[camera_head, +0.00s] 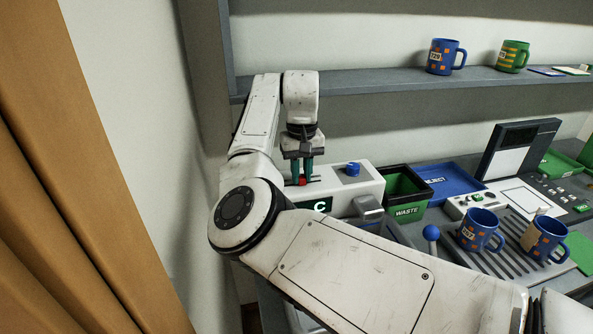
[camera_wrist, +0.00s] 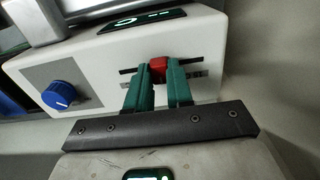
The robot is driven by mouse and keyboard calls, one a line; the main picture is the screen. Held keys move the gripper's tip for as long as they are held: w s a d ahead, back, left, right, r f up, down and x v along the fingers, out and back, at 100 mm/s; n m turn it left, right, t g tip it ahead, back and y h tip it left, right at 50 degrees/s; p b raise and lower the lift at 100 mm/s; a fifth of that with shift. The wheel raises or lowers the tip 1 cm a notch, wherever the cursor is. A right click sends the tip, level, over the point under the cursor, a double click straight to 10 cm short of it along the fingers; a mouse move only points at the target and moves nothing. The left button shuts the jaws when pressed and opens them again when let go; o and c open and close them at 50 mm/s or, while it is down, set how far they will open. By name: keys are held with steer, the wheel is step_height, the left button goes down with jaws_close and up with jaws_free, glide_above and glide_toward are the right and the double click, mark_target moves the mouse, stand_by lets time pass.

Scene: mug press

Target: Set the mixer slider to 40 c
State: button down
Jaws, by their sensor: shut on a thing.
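The mixer (camera_head: 338,198) is a white box at the left end of the bench. Its red slider knob (camera_wrist: 157,64) sits in a dark slot on the top face in the wrist view. My gripper (camera_wrist: 157,72) has its green fingers closed around the red knob. In the head view my gripper (camera_head: 302,180) points down at the knob from above. The dark green display (camera_head: 318,205) shows a C, and the rest of its reading is hidden by my arm. In the wrist view the display (camera_wrist: 149,20) is cut by the glare and not readable. The scale marks are too small to read.
A blue dial (camera_head: 352,169) sits on the mixer, right of the slot. A green waste bin (camera_head: 405,188) and a blue reject tray (camera_head: 450,181) stand to the right. Two blue mugs (camera_head: 480,232) stand on the slatted drain. A shelf (camera_head: 400,83) runs above.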

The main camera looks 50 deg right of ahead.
mark_target(301, 176)
steer(key=c, duration=1)
jaws_free()
steer(key=shift+r, duration=0.1)
step_height(301, 176, up, 11)
steer(key=b, duration=0.1)
steer(key=shift+f, duration=0.2)
